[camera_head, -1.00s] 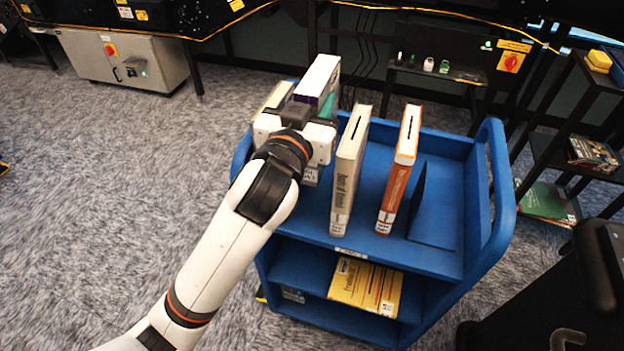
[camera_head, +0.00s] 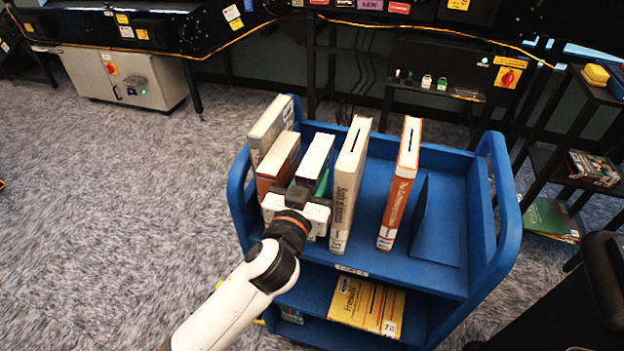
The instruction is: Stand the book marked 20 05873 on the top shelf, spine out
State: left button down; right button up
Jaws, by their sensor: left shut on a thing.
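In the head view my left gripper (camera_head: 306,205) is over the front left of the blue cart's (camera_head: 440,258) top shelf. It is shut on a purple book with white page edges (camera_head: 317,158), which stands upright on or just above the shelf. The gripper hides the lower part of that book, so I cannot read its marking. A cream book (camera_head: 347,190) stands close on its right and an orange and white book (camera_head: 399,190) further right. A brown book (camera_head: 278,165) and a grey book (camera_head: 270,128) stand on its left. My right gripper is not in view.
A blue bookend (camera_head: 421,210) stands right of the orange book, with free shelf beyond it. A yellow book (camera_head: 367,305) lies on the lower shelf. A dark rack (camera_head: 565,160) stands at the right. Carpet is clear on the left.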

pick_arm(q)
jog(key=shift+r, duration=0.1)
jog(key=shift+f, duration=0.2)
jog(key=c, duration=1)
grip_release()
jog(key=shift+o, duration=0.2)
jog(key=shift+r, duration=0.25)
jog(key=shift+s+a+f, duration=0.1)
jog(key=shift+s+f, duration=0.05)
jog(key=shift+s, duration=0.2)
jog(key=v, duration=1.1)
jog(key=shift+s, duration=0.15)
jog(key=shift+a, duration=0.1)
